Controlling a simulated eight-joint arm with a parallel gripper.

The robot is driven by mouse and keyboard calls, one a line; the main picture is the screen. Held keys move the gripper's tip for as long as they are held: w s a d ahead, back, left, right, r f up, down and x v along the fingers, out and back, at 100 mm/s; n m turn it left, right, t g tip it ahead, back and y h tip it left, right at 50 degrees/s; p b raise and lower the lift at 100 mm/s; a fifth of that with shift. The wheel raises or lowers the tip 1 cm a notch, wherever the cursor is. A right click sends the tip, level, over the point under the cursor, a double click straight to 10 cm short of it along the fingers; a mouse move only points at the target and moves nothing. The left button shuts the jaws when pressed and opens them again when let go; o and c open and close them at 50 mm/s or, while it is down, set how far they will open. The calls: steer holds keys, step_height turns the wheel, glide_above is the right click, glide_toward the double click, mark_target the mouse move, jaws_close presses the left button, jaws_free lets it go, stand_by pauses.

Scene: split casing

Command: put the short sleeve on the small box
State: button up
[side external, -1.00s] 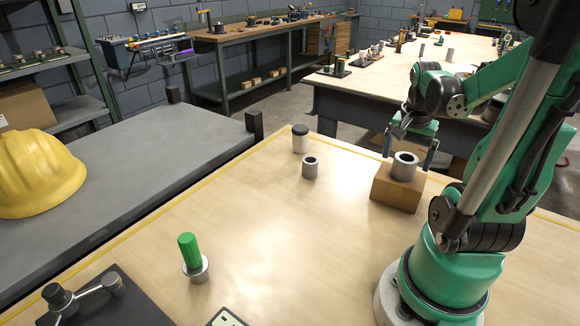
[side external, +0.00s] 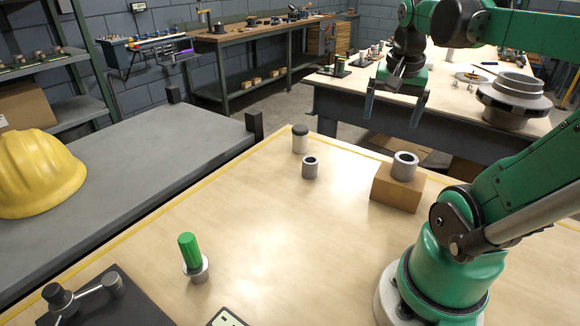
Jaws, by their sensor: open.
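The small box (side external: 396,191) is a brown block on the right part of the light wooden table. A short grey hollow sleeve (side external: 404,168) stands upright on its top, with its dark bore facing up. Another grey hollow sleeve (side external: 310,168) stands on the table to the left of the box. I cannot tell from this view which of the two is shorter. My gripper (side external: 394,116) is open and empty, its fingers pointing down. It is raised clear of the box and appears above and slightly left of it in the picture.
A pale cylinder with a dark top (side external: 300,139) stands behind the table sleeve. A green peg (side external: 189,249) stands in a grey ring (side external: 197,272) at the front left. A dark clamp fixture (side external: 88,300) is at the front left corner. The table's middle is clear.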

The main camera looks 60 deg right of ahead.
steer(key=w+a+f+n+t, duration=0.1)
steer(key=w+a+n+t, duration=0.1)
steer(key=a+n, duration=0.3)
steer(key=w+a+f+n+t+y, duration=0.1)
steer(key=w+a+n, duration=0.3)
steer(key=a, duration=0.4)
steer(key=w+a+f+n+t+y, duration=0.1)
steer(key=w+a+f+n+t, duration=0.1)
steer(key=a+n, duration=0.4)
steer(key=shift+w+a+f+t, duration=0.3)
steer(key=shift+w+t, duration=0.3)
steer(key=shift+w, duration=0.4)
